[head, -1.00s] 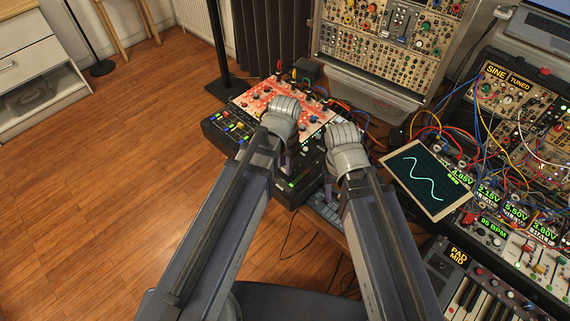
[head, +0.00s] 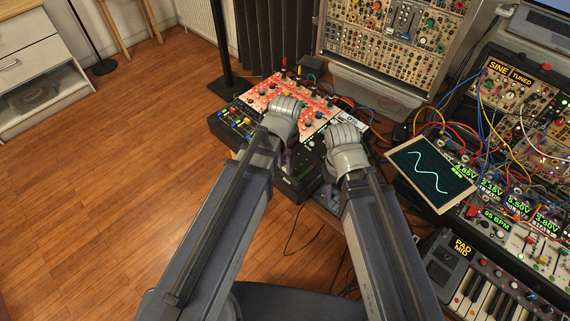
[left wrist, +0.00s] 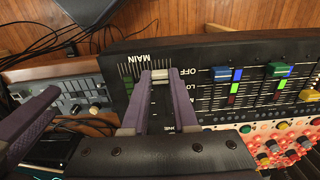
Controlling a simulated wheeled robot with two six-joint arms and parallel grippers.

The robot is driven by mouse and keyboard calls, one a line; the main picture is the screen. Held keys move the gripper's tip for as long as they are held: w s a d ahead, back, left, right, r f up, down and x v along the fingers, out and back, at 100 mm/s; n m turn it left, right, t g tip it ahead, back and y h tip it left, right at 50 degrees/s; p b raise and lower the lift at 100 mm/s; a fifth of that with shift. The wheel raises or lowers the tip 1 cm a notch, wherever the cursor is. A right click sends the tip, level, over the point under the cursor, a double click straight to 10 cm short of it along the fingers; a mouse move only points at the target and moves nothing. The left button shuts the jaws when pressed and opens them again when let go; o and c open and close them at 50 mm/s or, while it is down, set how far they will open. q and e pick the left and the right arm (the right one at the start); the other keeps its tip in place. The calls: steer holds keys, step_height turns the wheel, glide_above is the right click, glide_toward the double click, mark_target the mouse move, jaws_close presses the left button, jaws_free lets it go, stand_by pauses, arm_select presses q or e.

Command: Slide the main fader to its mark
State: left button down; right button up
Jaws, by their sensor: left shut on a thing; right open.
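The black mixer (head: 229,124) lies under my two arms in the head view. In the left wrist view, the main fader (left wrist: 160,77) has a pale cap beside the MAIN lettering and a ticked scale. My left gripper (left wrist: 161,76) is shut on this cap, one purple finger on each side. In the head view my left gripper (head: 289,163) reaches down onto the mixer, its tips mostly hidden. My right gripper (head: 328,188) is open, low beside the mixer's right edge. I cannot clearly make out the mark.
Coloured faders (left wrist: 278,70) stand in the neighbouring mixer channels. A red-and-white knob panel (head: 262,95) adjoins the mixer at the back. A screen with a wave (head: 429,172), patch cables and a keyboard (head: 490,290) crowd the right. Open wooden floor (head: 100,210) lies to the left.

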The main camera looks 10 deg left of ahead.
arm_select(q)
steer(key=c, duration=1.2)
jaws_free()
steer(key=o, duration=0.3)
steer(key=shift+a, duration=0.1)
steer(key=shift+o, duration=1.1)
steer(key=shift+r, duration=0.1)
step_height(320, 180, up, 8)
steer(key=p, duration=0.8)
steer(key=shift+f, duration=0.2)
